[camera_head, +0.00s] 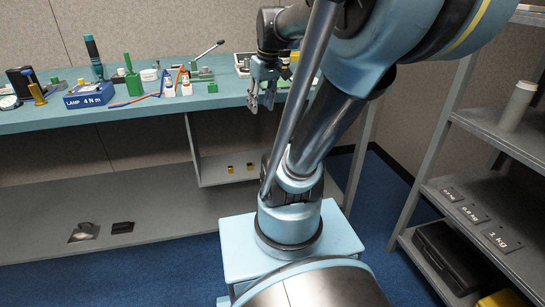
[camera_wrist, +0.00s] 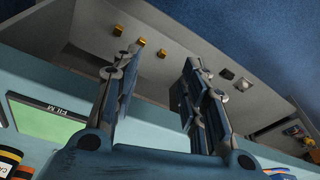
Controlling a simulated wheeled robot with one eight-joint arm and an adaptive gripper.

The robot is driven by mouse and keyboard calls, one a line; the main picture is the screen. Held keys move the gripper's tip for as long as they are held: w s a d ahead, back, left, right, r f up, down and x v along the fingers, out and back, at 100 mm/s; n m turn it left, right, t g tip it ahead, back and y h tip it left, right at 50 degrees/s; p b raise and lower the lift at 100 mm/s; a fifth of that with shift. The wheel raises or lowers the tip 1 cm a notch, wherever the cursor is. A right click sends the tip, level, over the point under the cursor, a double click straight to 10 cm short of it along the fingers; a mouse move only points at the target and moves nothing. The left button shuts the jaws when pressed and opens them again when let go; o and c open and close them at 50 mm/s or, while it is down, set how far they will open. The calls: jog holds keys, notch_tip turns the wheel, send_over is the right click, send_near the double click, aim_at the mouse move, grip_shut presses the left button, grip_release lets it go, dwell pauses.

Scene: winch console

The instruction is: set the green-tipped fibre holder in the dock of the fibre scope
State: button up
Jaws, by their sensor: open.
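On the teal bench in the head view, two small pale holders stand close together, a left one (camera_head: 169,87) and a right one (camera_head: 186,85). A blue and an orange cable run by them. Their tip colours are too small to tell, so I cannot say which is green-tipped. A green upright device (camera_head: 133,84) and a green device with a long lever (camera_head: 203,72) stand near them; I cannot tell which is the fibre scope, and no dock is clear. My gripper (camera_head: 262,98) is open and empty at the bench's front edge; its spread fingers show in the wrist view (camera_wrist: 158,88).
A blue lamp box (camera_head: 89,95), a dark green-banded cylinder (camera_head: 94,58) and small tools crowd the bench's left. A green panel labelled FILM (camera_wrist: 45,120) lies beside my gripper. A grey shelf unit (camera_head: 480,130) stands right. Small yellow blocks (camera_head: 240,168) sit on a shelf below.

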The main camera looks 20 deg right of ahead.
jog(key=s+d+f+m+h, duration=0.1)
jog(key=s+f+m, duration=0.2)
jog(key=s+f, duration=0.9)
notch_tip(320, 180, down, 2)
jog(key=shift+m, duration=0.3)
